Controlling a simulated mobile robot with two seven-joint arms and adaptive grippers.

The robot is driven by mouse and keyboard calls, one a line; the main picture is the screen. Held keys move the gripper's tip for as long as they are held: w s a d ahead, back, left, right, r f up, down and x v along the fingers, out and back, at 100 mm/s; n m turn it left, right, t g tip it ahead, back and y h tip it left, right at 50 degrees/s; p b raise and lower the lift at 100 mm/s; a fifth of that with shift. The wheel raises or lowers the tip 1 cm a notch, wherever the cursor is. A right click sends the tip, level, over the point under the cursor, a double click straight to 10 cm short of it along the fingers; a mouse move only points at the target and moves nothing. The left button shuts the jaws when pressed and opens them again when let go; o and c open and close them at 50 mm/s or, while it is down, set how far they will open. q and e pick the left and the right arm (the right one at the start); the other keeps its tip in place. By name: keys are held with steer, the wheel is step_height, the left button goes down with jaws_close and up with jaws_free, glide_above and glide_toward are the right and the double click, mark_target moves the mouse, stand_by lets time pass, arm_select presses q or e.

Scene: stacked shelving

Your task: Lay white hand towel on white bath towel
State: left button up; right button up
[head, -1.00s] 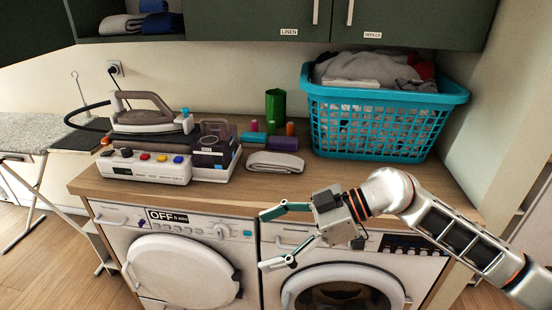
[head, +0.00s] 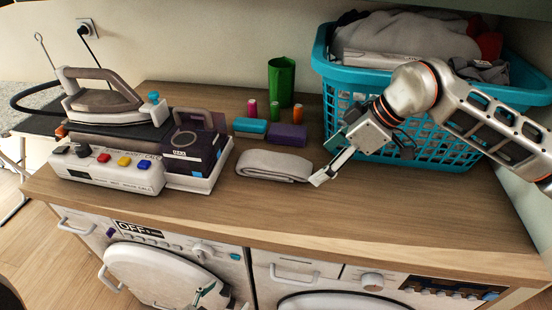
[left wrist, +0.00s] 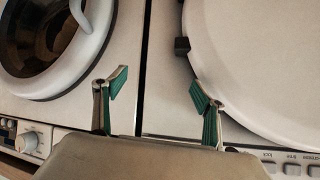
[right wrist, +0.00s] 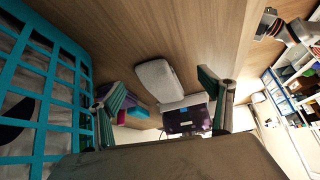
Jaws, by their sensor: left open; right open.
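A folded whitish towel (head: 275,165) lies flat on the wooden counter, left of the basket; it also shows in the right wrist view (right wrist: 157,78). I cannot tell whether it is the hand towel. A white folded piece (head: 385,62) lies in the basket in front of grey cloth; I cannot tell whether it is the bath towel. My right gripper (right wrist: 165,100) is open and empty, with the counter towel seen between its fingers. In the head view a fingertip is by the towel's right end; contact is unclear. My left gripper (left wrist: 158,88) is open and empty before the washers.
A teal basket (head: 335,100) stands close behind my right gripper. Behind the towel are a green cup (head: 281,82), small bottles and blue and purple blocks (head: 287,134). An iron (head: 100,92) and a button box (head: 110,168) stand left. The counter front (head: 330,232) is clear.

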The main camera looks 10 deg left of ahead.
glide_toward(274, 159)
steer(key=x, duration=0.5)
steer(key=shift+p, duration=0.4)
steer(key=shift+x, duration=2.6)
steer(key=shift+w, duration=0.1)
steer(key=c, duration=1.2)
